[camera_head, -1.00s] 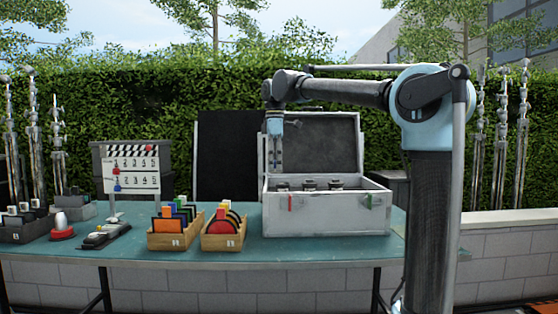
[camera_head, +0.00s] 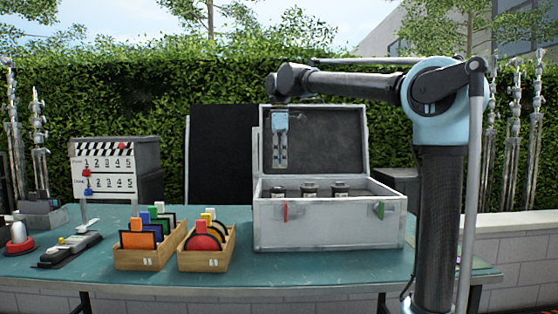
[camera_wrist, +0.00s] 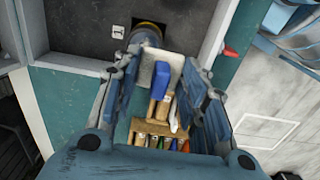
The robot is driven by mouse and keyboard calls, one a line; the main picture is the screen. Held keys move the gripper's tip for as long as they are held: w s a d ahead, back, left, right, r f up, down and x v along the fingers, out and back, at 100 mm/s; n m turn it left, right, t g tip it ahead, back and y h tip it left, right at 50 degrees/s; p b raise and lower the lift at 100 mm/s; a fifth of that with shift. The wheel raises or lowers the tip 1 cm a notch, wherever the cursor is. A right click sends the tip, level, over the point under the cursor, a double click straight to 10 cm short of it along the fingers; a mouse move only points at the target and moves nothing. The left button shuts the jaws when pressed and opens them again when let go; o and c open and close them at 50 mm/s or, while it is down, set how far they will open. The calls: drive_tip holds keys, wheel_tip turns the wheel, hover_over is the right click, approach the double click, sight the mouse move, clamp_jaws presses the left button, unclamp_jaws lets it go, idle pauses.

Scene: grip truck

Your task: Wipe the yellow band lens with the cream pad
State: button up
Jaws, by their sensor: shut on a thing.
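In the wrist view a lens with a yellow band (camera_wrist: 150,27) stands in the dark floor of the case, just beyond the pad and partly hidden by it. The cream pad (camera_wrist: 150,66) has a blue handle (camera_wrist: 161,84). My gripper (camera_wrist: 163,88) is shut on this handle, with a finger on each side. In the head view my gripper (camera_head: 280,152) points down over the left part of the open case (camera_head: 330,229). The pad is not clear there. Several dark lenses (camera_head: 309,190) stand in the case; their bands are too small to tell.
The case lid (camera_head: 345,130) stands up close behind my gripper. A red latch (camera_head: 285,212) and a green latch (camera_head: 379,209) are on the case front. Two wooden trays (camera_head: 146,258) (camera_head: 203,262) of coloured cards stand to its left. Bare table (camera_head: 300,268) lies in front.

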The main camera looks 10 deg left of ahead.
drive_tip(key=shift+s+a, duration=0.1)
drive_tip(key=shift+a, duration=0.15)
drive_tip(key=shift+f, duration=0.1)
